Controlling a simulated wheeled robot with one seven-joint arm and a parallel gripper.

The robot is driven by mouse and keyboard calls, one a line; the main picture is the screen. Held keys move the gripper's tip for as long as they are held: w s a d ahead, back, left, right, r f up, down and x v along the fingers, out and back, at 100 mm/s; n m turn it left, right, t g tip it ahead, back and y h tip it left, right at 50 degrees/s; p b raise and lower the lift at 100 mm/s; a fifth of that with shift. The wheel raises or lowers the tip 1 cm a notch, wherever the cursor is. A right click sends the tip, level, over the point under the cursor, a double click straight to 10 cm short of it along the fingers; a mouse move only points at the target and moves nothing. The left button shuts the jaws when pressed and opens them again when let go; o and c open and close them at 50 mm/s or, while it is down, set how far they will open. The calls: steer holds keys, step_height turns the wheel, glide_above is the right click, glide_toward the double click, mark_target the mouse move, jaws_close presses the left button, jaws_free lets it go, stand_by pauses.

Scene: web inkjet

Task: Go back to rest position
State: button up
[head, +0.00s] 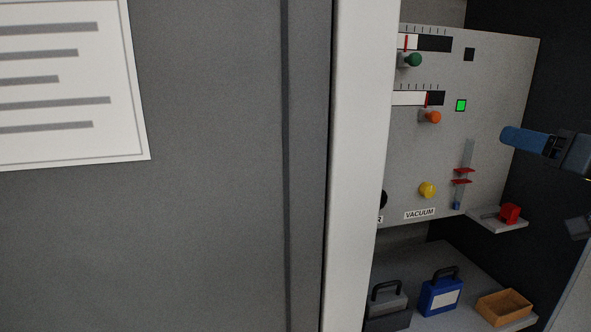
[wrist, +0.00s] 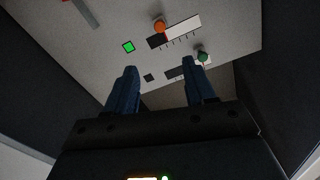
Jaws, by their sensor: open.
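My gripper (head: 503,134) reaches in from the right edge in the head view, in front of the right side of the grey control panel (head: 440,140). In the wrist view my gripper (wrist: 160,75) shows two blue fingers spread apart with nothing between them. The panel also shows in the wrist view (wrist: 200,15), upside down, with an orange knob (wrist: 160,26), a green knob (wrist: 202,56) and a lit green square (wrist: 128,47). The fingers look apart from the knobs, but the exact gap cannot be told.
A large grey door or panel (head: 220,200) and a pale post (head: 354,160) fill the left. Below the panel are a blue case (head: 440,298), a dark case (head: 388,308), a wooden tray (head: 485,311) and a small shelf with a red part (head: 509,213). A yellow knob (head: 428,190) sits above "VACUUM".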

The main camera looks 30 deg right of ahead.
steer(key=s+a+f+g, duration=0.1)
steer(key=a+f, duration=0.7)
steer(key=f, duration=0.4)
steer(key=s+a+f+g, duration=0.1)
steer(key=a+f, duration=0.7)
steer(key=f, duration=0.4)
steer(key=s+a+f+n+y, duration=0.2)
steer(key=s+a+n, duration=0.1)
steer(key=s+a, duration=0.5)
steer(key=s+a+f+n+y, duration=0.2)
steer(key=s+a, duration=0.6)
steer(key=s, duration=0.6)
steer(key=shift+s+a+f+n+g+y, duration=0.2)
steer(key=shift+a+f+n+g+y, duration=0.1)
steer(key=shift+f+n, duration=0.15)
